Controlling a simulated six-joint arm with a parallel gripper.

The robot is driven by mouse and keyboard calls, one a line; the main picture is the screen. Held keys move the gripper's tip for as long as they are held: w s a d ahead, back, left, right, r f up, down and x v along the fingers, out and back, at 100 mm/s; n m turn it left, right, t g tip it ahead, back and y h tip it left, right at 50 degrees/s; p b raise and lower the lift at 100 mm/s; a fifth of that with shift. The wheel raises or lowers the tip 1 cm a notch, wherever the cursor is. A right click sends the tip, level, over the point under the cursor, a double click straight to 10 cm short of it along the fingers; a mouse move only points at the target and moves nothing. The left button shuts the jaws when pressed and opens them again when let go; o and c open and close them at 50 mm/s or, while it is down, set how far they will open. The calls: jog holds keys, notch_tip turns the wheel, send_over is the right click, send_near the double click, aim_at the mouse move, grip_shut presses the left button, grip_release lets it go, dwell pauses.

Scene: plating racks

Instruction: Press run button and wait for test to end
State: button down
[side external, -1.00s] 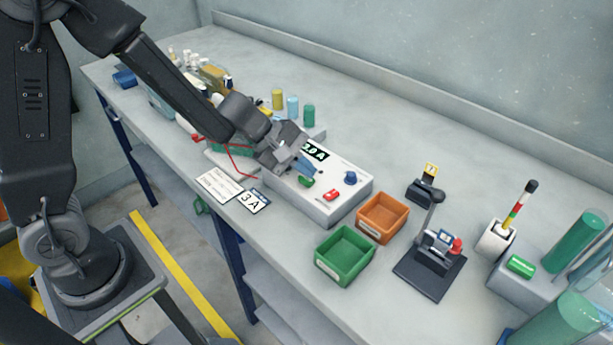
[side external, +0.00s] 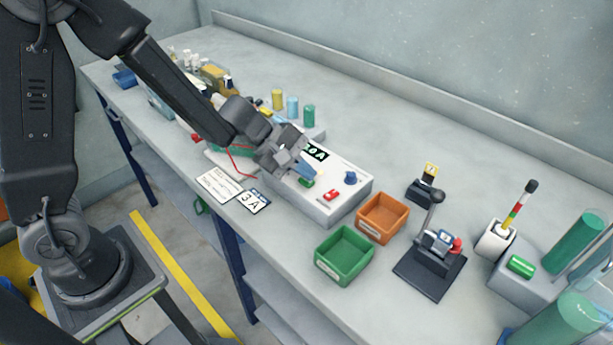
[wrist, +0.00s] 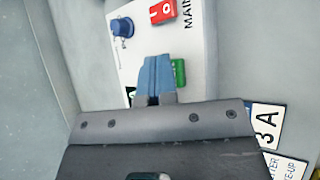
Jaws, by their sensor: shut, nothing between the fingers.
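My gripper is shut and empty, its blue fingertips (side external: 309,173) low over the top panel of the grey power unit (side external: 318,205). A green button (side external: 307,183) on that panel is right beside the fingertips; I cannot tell whether they touch it. In the wrist view the blue fingertips (wrist: 157,76) cover part of the panel, with the green button (wrist: 179,73) just to their right. The panel also has a red switch (side external: 330,195), a blue knob (side external: 350,177) and a lit display (side external: 317,152), partly hidden by my gripper. Another green button (side external: 520,266) is on a grey box at the right.
An orange bin (side external: 382,217) and a green bin (side external: 344,255) stand right of the unit. A black stand (side external: 430,272) and a striped light post (side external: 517,208) are further right. A "3 A" card (side external: 254,201) lies in front.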

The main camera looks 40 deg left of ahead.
aim_at(304, 181)
jog(key=shift+r, duration=0.9)
jog(key=shift+r, duration=2.5)
jog(key=s+r+m+g+y, duration=0.1)
jog(key=s+r+m+y, duration=0.1)
jog(key=s+r+m, duration=0.65)
jog(key=s+a+m+t+y, duration=0.1)
jog(key=s+a+m+y, duration=0.4)
jog(key=s, duration=0.6)
jog(key=a+m, duration=0.2)
jog(key=shift+s+m, duration=0.3)
jog(key=shift+m, duration=0.05)
dwell(2.1)
